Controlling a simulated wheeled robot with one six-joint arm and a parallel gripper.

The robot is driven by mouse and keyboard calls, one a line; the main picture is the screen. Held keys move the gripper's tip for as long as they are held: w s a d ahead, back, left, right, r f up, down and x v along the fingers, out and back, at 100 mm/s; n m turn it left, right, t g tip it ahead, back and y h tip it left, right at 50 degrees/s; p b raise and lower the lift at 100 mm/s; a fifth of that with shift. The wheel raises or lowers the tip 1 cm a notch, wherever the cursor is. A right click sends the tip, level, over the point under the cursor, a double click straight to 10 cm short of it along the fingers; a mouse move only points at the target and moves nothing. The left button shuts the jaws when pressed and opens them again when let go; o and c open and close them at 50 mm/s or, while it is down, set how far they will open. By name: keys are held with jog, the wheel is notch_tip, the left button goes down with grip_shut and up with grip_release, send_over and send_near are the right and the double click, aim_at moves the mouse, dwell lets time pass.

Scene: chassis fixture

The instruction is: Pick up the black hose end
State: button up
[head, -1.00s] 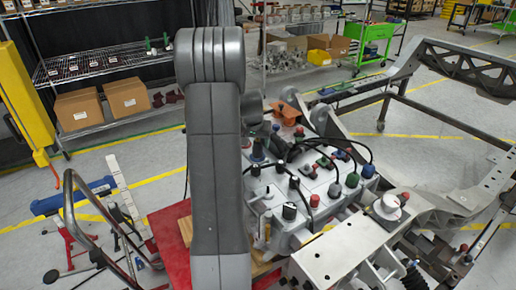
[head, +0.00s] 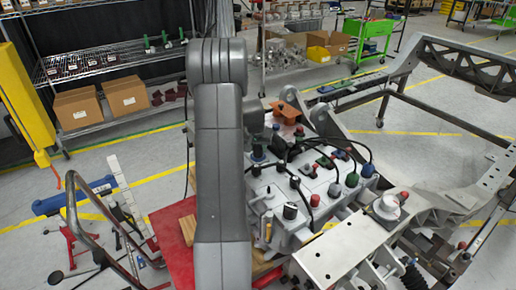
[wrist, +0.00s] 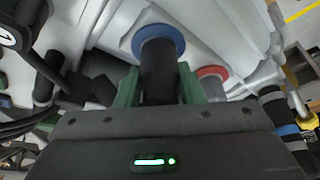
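In the wrist view a black hose end (wrist: 158,68) stands below a blue ring (wrist: 159,40) on a pale grey casting. The two green fingers of my gripper (wrist: 159,88) stand on either side of it, close to its edges. I cannot tell whether they press on it. The dark gripper body hides its lower part. In the head view my gripper is hidden behind my grey arm. There, several black hoses with coloured caps run over the grey block (head: 283,205). I cannot tell which one is between the fingers.
A red-ringed fitting (wrist: 212,74) sits close to the right finger in the wrist view. Dark hoses (wrist: 75,85) crowd the left side. In the head view a metal chassis frame (head: 445,185) extends right, and a red stand (head: 175,240) is at lower left.

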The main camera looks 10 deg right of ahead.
jog(key=shift+r, duration=0.1)
jog(key=shift+c, duration=0.2)
jog(key=shift+w+r, duration=0.1)
jog(key=shift+r, duration=0.2)
notch_tip(320, 180, up, 9)
jog(key=shift+r+b, duration=0.1)
jog(key=shift+b, duration=0.7)
